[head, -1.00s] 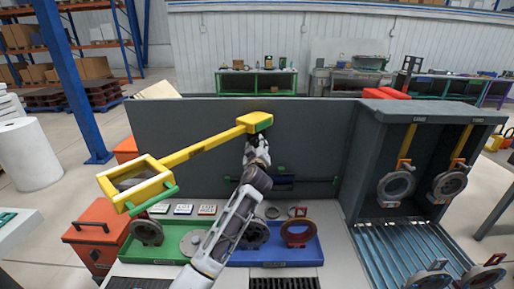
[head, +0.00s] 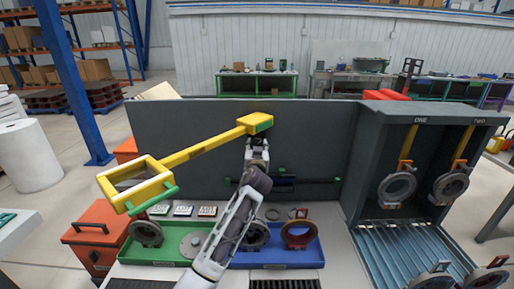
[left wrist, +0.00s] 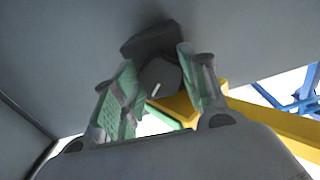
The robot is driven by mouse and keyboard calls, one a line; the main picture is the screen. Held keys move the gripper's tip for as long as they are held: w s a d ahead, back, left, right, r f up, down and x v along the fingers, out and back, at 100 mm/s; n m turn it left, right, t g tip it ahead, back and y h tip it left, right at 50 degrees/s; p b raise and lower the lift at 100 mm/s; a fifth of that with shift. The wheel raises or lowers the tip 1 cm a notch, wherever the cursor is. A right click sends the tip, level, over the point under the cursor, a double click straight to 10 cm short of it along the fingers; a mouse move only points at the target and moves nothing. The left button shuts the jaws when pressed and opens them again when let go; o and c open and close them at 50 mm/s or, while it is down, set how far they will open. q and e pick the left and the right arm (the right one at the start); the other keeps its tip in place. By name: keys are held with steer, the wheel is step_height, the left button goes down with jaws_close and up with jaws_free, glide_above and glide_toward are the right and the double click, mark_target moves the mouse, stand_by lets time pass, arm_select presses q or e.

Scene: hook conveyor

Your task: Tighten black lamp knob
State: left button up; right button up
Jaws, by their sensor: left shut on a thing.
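The lamp (head: 203,151) is a yellow arm with a rectangular yellow frame (head: 112,190) at its left end. Its right end, with a green part, meets the dark upright panel. My left gripper (head: 257,143) is just below that end. In the left wrist view the black knob (left wrist: 160,77) sits between the two green-padded fingers of my left gripper (left wrist: 157,85), which is shut on it. The knob has a small white mark on its face. In the head view the gripper hides the knob. My right gripper is not in view.
Below stand a green tray (head: 160,262) and a blue tray (head: 318,250) with ring parts. At the right, a grey cabinet (head: 358,150) holds rings on yellow hangers above a slatted rack (head: 400,250). A red box (head: 92,235) stands at the left.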

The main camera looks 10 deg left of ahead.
arm_select(q)
steer(key=m+p, duration=0.1)
steer(key=m, duration=0.5)
steer(key=m+p, duration=0.2)
steer(key=m, duration=0.5)
steer(key=m+p, duration=0.1)
steer(key=m, duration=0.5)
steer(key=shift+a+r, duration=0.15)
steer(key=shift+r, duration=0.1)
steer(key=m, duration=0.6)
steer(key=shift+p, duration=0.3)
steer(key=m, duration=1)
steer(key=shift+d, duration=0.2)
steer(key=m, duration=0.5)
steer(key=shift+d+f+m, duration=0.1)
steer(key=shift+m, duration=0.3)
